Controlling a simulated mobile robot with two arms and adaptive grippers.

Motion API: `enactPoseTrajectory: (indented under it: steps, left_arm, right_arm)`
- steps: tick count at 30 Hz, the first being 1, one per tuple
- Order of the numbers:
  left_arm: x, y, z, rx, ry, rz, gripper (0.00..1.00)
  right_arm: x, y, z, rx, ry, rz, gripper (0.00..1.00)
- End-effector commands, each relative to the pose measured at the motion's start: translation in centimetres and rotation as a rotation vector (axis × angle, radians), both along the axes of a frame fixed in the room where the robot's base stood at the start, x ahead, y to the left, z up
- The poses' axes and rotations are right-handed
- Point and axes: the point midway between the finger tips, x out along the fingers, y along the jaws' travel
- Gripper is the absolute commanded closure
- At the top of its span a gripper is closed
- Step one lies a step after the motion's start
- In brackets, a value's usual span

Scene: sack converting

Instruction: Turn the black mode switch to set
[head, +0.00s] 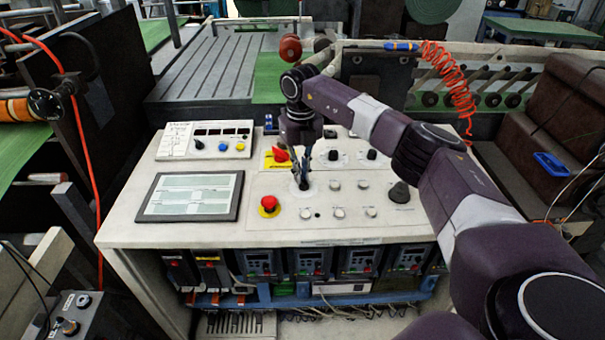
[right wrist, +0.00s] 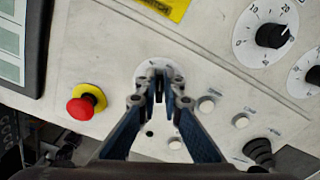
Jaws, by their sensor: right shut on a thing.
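The black mode switch (right wrist: 159,88) sits on a round white dial plate (right wrist: 146,69) on the control panel, mostly hidden between my fingers. My right gripper (right wrist: 158,85) is shut on the switch, pointing down at the panel. In the head view my right gripper (head: 303,183) stands over the same spot, right of and above the red emergency button. The fingers hide the switch's pointer, so I cannot tell its setting. My left gripper is not in view.
A red emergency button (head: 269,204) on a yellow base lies close to the left of my right gripper. A screen (head: 191,196) lies further left. White buttons (head: 338,213) and a black cone-shaped knob (head: 399,192) lie to the right. Black dials (right wrist: 271,36) stand behind.

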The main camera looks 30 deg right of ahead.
Motion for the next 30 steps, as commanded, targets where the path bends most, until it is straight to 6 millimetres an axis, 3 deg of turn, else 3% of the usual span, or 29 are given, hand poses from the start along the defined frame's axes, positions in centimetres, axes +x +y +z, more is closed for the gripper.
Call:
enactPoseTrajectory:
  steps: [15,30]
  left_arm:
    - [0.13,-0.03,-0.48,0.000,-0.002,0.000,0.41]
    - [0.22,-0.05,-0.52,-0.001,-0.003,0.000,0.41]
  right_arm:
    - [0.05,0.47,0.12,0.000,-0.003,0.330,1.00]
    - [0.05,0.54,0.17,-0.001,-0.004,0.391,1.00]
